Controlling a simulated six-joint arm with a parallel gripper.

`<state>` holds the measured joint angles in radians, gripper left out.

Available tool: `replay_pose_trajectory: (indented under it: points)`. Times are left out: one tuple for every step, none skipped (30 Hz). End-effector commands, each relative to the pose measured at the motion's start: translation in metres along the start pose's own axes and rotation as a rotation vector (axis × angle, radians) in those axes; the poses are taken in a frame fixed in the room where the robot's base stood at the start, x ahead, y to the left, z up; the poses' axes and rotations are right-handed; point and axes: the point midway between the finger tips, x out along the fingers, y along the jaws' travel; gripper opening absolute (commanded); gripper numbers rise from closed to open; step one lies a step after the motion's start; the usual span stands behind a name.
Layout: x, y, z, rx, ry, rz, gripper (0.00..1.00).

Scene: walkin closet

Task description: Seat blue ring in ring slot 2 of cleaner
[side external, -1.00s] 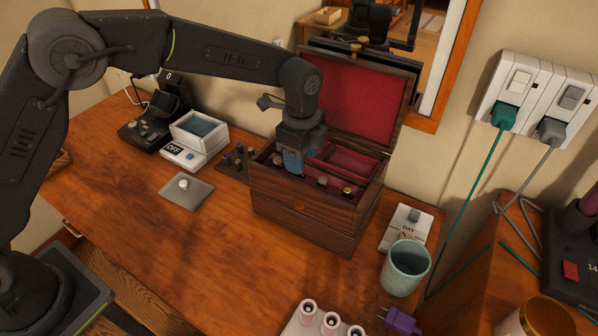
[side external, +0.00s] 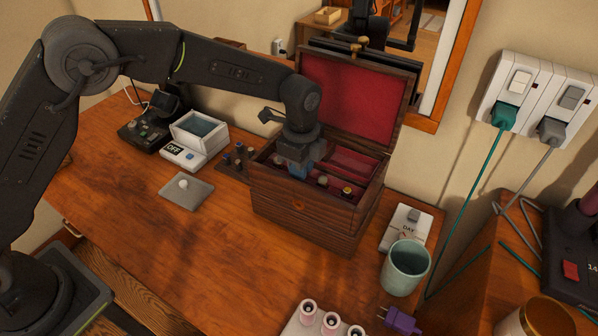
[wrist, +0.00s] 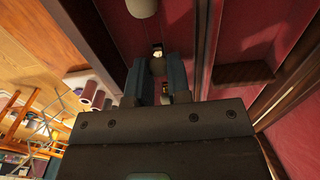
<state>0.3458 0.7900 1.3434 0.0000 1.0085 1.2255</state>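My gripper (side external: 299,170) is down inside the open wooden jewellery box, over its front compartments. In the wrist view its two blue-grey fingers (wrist: 158,82) stand apart with a narrow gap. A small grey piece with a pale top (wrist: 157,62) shows in line with that gap; I cannot tell whether the fingers touch it. I cannot make out a blue ring in either view. The white cleaner (side external: 202,134), with a tank, an "OFF" label and a blue button, stands left of the box. Its ring slots cannot be told apart.
The jewellery box (side external: 300,212) has a raised red-lined lid (side external: 353,95) behind my gripper. Ring pieces (side external: 347,191) sit in its front row. A dark holder with pegs (side external: 238,160) stands between cleaner and box. A grey plate (side external: 187,194) lies in front; the left front tabletop is clear.

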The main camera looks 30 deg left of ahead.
Motion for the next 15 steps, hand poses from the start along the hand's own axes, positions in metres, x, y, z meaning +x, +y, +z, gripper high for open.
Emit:
replay_pose_trajectory:
  points:
    - [-0.0001,0.0,0.0,0.0,0.0,0.0,0.12]
    - [-0.0002,0.0,0.0,0.0,0.0,0.0,0.1]
    - [-0.0002,0.0,0.0,0.0,0.0,0.0,0.06]
    - [-0.0002,0.0,0.0,0.0,0.0,0.0,0.03]
    - [-0.0002,0.0,0.0,0.0,0.0,0.0,0.0]
    - [-0.0002,-0.0001,0.0,0.0,0.0,0.0,0.0]
    - [-0.0003,-0.0001,0.0,0.0,0.0,0.0,0.0]
    - [-0.0004,-0.0001,0.0,0.0,0.0,0.0,0.0]
    - [-0.0009,-0.0001,0.0,0.0,0.0,-0.001,0.0]
    - [-0.0014,-0.0001,-0.0001,0.0,0.0,-0.001,0.0]
    - [-0.0021,-0.0001,-0.0001,0.0,0.0,-0.001,0.0]
    - [-0.0032,-0.0002,-0.0001,0.0,0.0,-0.001,0.0]
    - [-0.004,-0.0002,-0.0001,0.0,0.0,-0.001,0.0]
    - [-0.0049,-0.0002,-0.0001,0.0,0.0,-0.001,0.0]
    - [-0.0061,-0.0002,-0.0001,0.0,0.0,-0.001,0.0]
